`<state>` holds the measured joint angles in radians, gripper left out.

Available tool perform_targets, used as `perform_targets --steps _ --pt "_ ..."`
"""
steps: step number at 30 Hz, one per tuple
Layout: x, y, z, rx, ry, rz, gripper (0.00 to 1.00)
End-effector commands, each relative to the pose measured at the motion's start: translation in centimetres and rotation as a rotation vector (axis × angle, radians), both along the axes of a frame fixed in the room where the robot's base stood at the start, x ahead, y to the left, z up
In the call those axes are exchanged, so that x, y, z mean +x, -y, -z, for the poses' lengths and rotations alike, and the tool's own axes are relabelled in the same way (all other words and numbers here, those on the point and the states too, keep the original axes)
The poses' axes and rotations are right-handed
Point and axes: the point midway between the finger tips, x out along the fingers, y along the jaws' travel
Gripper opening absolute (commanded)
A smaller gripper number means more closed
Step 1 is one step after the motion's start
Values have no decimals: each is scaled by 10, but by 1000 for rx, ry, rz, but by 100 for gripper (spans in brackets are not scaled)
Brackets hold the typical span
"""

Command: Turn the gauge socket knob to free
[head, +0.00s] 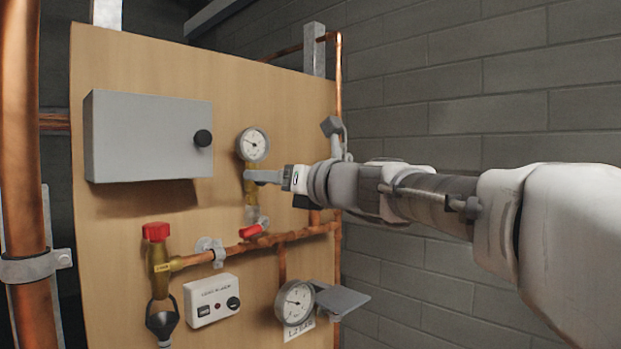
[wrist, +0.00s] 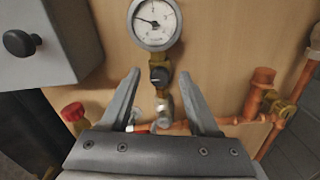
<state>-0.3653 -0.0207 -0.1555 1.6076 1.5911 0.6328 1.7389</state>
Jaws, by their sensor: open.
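The pressure gauge (head: 252,145) has a round white dial and sits on a brass stem (head: 251,194) on the wooden board. The wrist view shows the gauge (wrist: 156,20) at the top, with a small dark knob (wrist: 158,77) on the brass fitting just below it. I take this to be the gauge socket knob. My gripper (wrist: 160,74) is open, with one finger on each side of the knob in that view. Whether the fingers touch it cannot be told. In the head view my gripper (head: 262,177) reaches the stem from the right and hides the knob.
A grey box (head: 148,137) with a black knob juts out at the left. A red lever (head: 251,231) and copper pipe (head: 288,237) lie below the gripper. A red-capped valve (head: 156,232), a white control unit (head: 212,300) and a lower gauge (head: 295,303) are further down.

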Motion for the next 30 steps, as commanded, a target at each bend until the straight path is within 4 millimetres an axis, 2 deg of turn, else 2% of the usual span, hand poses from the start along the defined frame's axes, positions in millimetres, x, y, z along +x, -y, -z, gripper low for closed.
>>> perform_targets --steps 3,13,23,30 --pt "0 0 0 0 0 0 60" --pt "0 0 0 -1 -1 0 1" --pt "0 0 1 -8 8 0 0" --pt "0 0 3 -69 75 1 0"
